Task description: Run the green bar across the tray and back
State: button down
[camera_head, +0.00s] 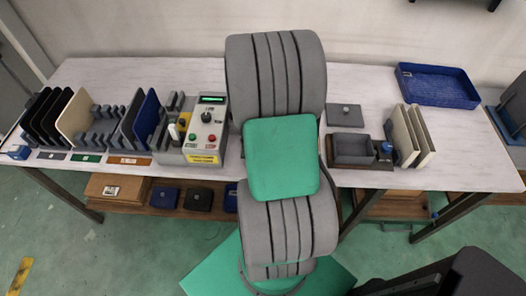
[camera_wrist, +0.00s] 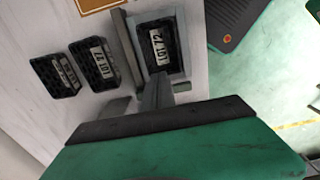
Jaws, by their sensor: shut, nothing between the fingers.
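My gripper (camera_wrist: 158,92) shows in the wrist view with its grey fingers together and nothing held. Its fingertips are close to the near end of a grey open-topped holder (camera_wrist: 128,45); I cannot tell whether they touch it. A black block (camera_wrist: 157,45) labelled LOT 72 sits in that holder. In the head view my arm covers the middle of the table, and my gripper cannot be made out there. A blue tray (camera_head: 437,85) lies at the table's back right and looks empty. I cannot pick out a separate green bar in either view.
Two more labelled black blocks (camera_wrist: 93,63) (camera_wrist: 57,75) lie beside the holder. On the table, a control box (camera_head: 205,132) and a rack of upright panels (camera_head: 77,115) stand left; cream panels (camera_head: 410,135) and a grey bin (camera_head: 354,148) stand right.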

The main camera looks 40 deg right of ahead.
notch_tip(320, 180, up, 6)
jog(key=p, duration=0.4)
jog(key=shift+r, duration=0.2)
